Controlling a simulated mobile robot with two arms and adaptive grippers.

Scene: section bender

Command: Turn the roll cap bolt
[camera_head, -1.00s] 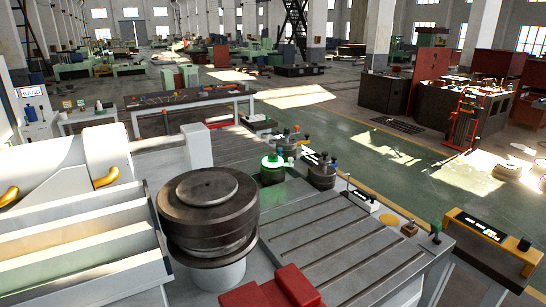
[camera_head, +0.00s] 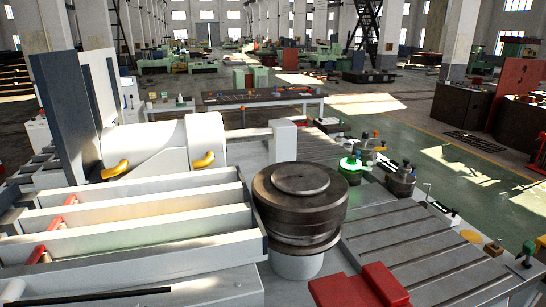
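A large dark steel roll (camera_head: 298,208) stands upright on a pale cylindrical base (camera_head: 297,264) in the middle of the head view. A round, flat cap (camera_head: 300,179) sits on top of it. I cannot clearly make out a bolt on the cap. A bright green glowing ring (camera_head: 350,163) surrounds a small part behind and to the right of the roll. Neither of my grippers is in view.
A slotted steel table (camera_head: 425,243) lies right of the roll, with a red block (camera_head: 358,287) in front. White trays with red pieces (camera_head: 130,222) fill the left. A dark cylindrical fixture (camera_head: 401,180) stands behind the slotted table. Green floor is open at right.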

